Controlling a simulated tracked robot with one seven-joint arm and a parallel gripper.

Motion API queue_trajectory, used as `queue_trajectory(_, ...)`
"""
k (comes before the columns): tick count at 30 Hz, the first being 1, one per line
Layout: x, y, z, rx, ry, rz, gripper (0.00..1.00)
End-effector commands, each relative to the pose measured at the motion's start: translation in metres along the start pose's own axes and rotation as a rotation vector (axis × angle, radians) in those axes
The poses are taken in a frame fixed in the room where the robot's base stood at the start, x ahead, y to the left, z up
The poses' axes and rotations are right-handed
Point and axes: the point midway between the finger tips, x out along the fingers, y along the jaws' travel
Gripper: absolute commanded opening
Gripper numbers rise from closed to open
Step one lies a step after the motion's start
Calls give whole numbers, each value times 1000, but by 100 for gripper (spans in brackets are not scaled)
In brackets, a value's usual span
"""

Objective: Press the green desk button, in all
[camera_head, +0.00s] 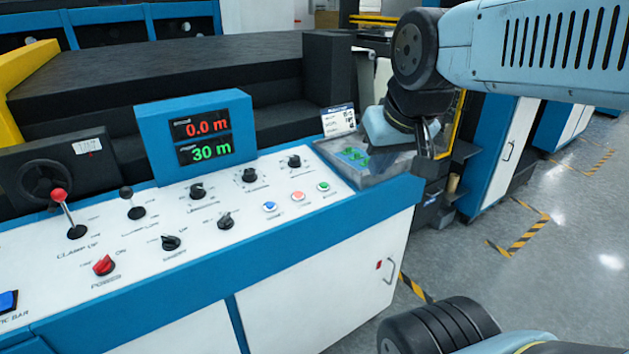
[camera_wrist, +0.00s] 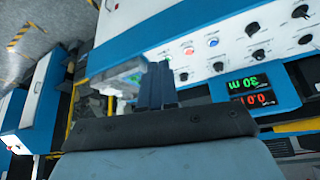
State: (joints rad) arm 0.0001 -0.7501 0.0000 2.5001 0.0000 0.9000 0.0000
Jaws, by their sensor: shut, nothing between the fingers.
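The green button (camera_head: 322,187) is the rightmost of three small round buttons in a row on the white sloped desk panel. The red button (camera_head: 298,196) and the blue button (camera_head: 270,207) sit to its left. My gripper (camera_head: 428,137) hangs at the panel's right end, beyond the tray and apart from the green button; its fingers are mostly hidden there. In the wrist view my gripper's two dark fingers (camera_wrist: 157,68) are together with nothing between them. That view is upside down and shows the red button (camera_wrist: 189,51) and the blue button (camera_wrist: 213,42) beside the fingers.
A clear tray (camera_head: 385,176) with green pieces stands at the panel's right end, with a small label card (camera_head: 339,121) behind. Black knobs (camera_head: 249,175), a red-topped lever (camera_head: 58,195) and a display (camera_head: 198,136) occupy the rest. Space above the buttons is clear.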

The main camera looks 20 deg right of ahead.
Motion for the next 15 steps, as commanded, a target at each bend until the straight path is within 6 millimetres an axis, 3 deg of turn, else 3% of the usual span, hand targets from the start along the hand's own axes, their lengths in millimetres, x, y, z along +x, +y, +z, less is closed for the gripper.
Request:
queue_trajectory(8,9,7,-10,-63,-40,48,0)
queue_trajectory(15,43,24,-44,-288,-158,200,0)
